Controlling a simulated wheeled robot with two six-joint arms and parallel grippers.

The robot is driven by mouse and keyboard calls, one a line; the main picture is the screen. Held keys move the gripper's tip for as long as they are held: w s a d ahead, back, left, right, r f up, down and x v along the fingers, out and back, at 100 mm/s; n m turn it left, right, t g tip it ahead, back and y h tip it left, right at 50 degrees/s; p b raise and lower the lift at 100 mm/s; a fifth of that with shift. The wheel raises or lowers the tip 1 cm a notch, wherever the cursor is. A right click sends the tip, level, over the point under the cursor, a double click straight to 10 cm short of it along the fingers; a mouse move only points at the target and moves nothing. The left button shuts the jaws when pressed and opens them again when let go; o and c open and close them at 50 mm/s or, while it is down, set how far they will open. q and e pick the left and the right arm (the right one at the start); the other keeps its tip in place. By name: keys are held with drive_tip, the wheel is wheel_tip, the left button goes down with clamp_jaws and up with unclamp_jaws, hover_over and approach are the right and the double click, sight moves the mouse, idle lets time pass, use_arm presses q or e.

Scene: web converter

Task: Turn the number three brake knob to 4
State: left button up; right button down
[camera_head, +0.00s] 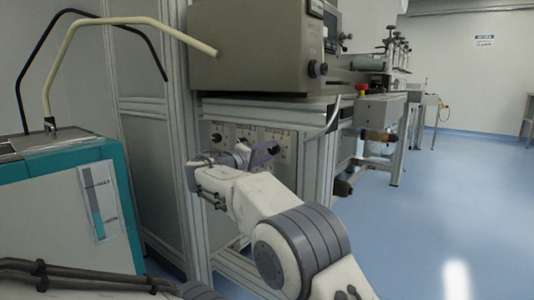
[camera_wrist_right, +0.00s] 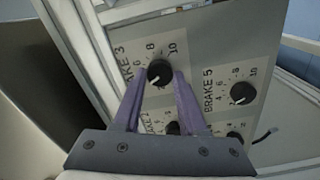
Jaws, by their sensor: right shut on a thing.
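The number three brake knob (camera_wrist_right: 158,70) is a round black dial beside the "BRAKE 3" label in the right wrist view. Numbers such as 6, 8 and 10 show around it. My right gripper (camera_wrist_right: 161,78) has its two purple fingers on either side of this knob and is shut on it. I cannot clearly read which number the knob points to. In the head view my right gripper (camera_head: 264,150) is at the brake panel (camera_head: 222,132) under the machine, and the arm hides part of the panel. My left gripper is not in view.
Other black knobs are close by: the brake 5 knob (camera_wrist_right: 241,93) to the right and smaller-looking ones below, partly behind my gripper. A teal and white cabinet (camera_head: 70,195) stands at the left. The blue floor (camera_head: 430,220) at the right is clear.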

drive_tip(key=shift+c, duration=2.3)
unclamp_jaws()
drive_tip(key=shift+a+f, duration=0.15)
drive_tip(key=b+v, duration=0.3)
drive_tip(key=v, duration=0.7)
drive_tip(key=shift+s, duration=0.2)
